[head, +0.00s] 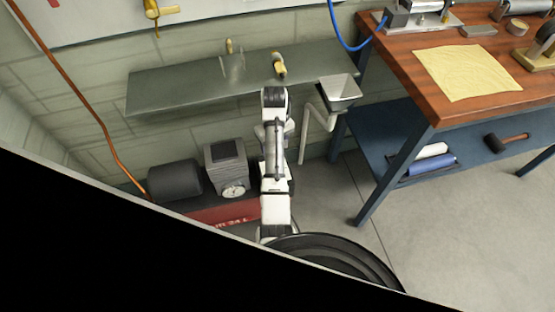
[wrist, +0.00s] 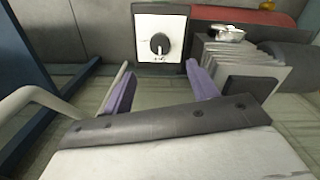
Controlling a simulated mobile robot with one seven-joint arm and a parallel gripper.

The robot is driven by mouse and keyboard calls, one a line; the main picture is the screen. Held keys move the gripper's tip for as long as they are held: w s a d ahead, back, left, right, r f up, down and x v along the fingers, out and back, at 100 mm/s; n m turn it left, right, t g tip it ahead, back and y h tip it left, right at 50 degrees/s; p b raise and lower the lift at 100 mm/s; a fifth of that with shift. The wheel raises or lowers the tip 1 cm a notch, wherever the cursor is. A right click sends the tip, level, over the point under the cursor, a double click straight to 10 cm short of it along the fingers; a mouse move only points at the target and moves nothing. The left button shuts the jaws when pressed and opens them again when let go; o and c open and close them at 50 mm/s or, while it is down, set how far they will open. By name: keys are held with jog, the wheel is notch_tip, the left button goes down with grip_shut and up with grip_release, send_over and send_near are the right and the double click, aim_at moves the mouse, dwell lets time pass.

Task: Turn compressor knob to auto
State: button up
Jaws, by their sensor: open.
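The compressor sits on the floor by the wall in the head view, with a red tank (head: 225,213), a grey block with a round gauge (head: 233,190) and a dark cylinder (head: 175,181). In the wrist view, a black round knob (wrist: 160,43) sits on a white panel (wrist: 146,20), with small marks below that I cannot read. My gripper (wrist: 160,68) is open, with its two purple fingers apart and nothing between them. The knob appears ahead, between and just beyond the fingertips, apart from them. In the head view my arm hides the knob, and I cannot make out the fingers.
Grey fins (wrist: 240,68) stand close to the right finger. A pale pipe (wrist: 40,100) and a blue post are at the left. In the head view, a grey shelf (head: 190,86), a funnel with a drain pipe (head: 340,92) and a workbench (head: 405,75) surround my arm.

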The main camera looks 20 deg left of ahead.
notch_tip(320, 180, down, 12)
jog(key=shift+p, duration=0.3)
jog(key=c, duration=1)
